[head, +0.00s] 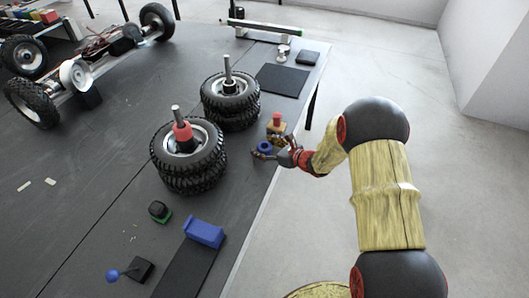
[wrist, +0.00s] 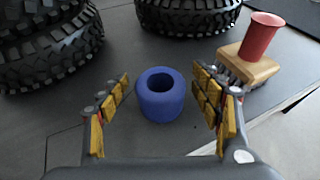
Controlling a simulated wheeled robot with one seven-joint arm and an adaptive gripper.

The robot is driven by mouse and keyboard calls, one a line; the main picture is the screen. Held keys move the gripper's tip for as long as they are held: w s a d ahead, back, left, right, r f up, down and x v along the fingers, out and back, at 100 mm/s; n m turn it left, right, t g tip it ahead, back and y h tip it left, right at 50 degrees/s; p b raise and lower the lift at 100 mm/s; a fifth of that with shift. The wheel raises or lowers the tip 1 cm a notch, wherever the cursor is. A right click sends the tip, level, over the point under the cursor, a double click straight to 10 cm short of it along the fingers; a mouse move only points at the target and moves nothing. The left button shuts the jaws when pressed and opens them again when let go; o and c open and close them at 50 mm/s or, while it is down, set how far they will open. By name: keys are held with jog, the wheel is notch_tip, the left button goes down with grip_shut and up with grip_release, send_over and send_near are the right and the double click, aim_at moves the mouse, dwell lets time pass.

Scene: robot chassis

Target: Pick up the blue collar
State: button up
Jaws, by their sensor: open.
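The blue collar (wrist: 161,103) is a short ring with a round hole in its top, standing upright on the dark table. It also shows in the head view (head: 265,147), small and partly beside my fingers. My gripper (wrist: 161,98) is open in the wrist view, with one yellow-padded finger on each side of the collar and a gap on both sides. In the head view my gripper (head: 272,154) is low over the table's right edge, at the collar. The fingers do not touch the collar in the wrist view.
Stacked tyres with posts (head: 187,155) (head: 230,98) stand to the left and behind. A blue block (head: 204,232) lies nearer on the table. Bare table surrounds the collar's left side.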

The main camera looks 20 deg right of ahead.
jog(key=c, duration=0.3)
jog(key=shift+r, duration=0.1)
jog(key=c, duration=1)
